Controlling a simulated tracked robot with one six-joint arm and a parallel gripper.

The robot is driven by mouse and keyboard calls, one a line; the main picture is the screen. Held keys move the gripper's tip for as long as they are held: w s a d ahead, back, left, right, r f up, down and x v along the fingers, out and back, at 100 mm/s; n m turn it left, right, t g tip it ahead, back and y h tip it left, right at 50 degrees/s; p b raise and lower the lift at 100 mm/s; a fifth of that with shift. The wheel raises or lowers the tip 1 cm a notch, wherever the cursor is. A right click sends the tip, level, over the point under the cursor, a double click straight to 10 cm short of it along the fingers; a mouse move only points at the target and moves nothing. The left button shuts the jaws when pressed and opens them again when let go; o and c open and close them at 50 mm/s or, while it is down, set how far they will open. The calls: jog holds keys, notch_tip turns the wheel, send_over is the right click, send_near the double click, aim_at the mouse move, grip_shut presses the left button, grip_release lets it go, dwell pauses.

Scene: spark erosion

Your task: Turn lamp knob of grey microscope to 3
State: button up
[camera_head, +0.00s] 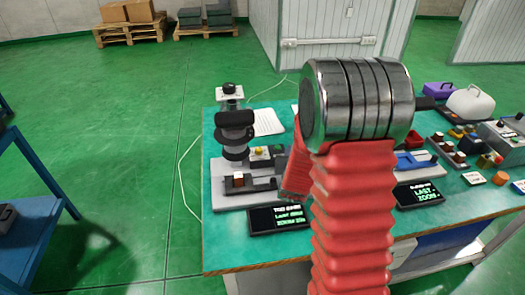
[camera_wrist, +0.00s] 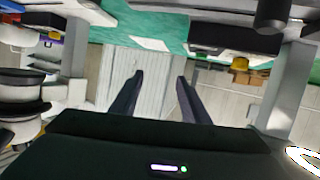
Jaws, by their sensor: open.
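The grey microscope (camera_head: 236,135) stands upright at the left end of the teal table in the head view, with a black eyepiece part and a pale base. A small yellow knob (camera_head: 259,151) shows on a box at its base, and a yellow knob also shows in the wrist view (camera_wrist: 240,63). I cannot tell which is the lamp knob, and no setting is readable. My gripper (camera_wrist: 160,76) is open and empty in the wrist view, a pale ribbed panel behind its fingers. My arm hides it in the head view, so its distance from the microscope is unclear.
A black display (camera_head: 280,217) lies at the table's front edge, another (camera_head: 418,194) further right. A paper sheet (camera_head: 267,122) lies behind the microscope. A blue shelf (camera_head: 35,215) stands left, with clear green floor between.

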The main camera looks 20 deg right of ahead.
jog(key=w+d+r+n+t+y, duration=0.2)
jog(key=w+d+n, duration=0.1)
jog(key=d, duration=0.2)
jog(key=n+g+y, duration=0.3)
jog(key=n+y, duration=0.6)
jog(key=y, duration=0.4)
send_near(260, 150)
jog(key=v, duration=0.5)
jog(key=shift+s+a+f, duration=0.1)
jog(key=shift+s+a, duration=0.1)
jog(key=shift+a, duration=0.1)
jog(key=shift+w, duration=0.1)
jog(key=shift+t, duration=0.3)
jog(key=x, duration=1.3)
jog(key=shift+w+d+f, duration=0.1)
jog(key=shift+w+f, duration=0.2)
jog(key=shift+c, duration=0.2)
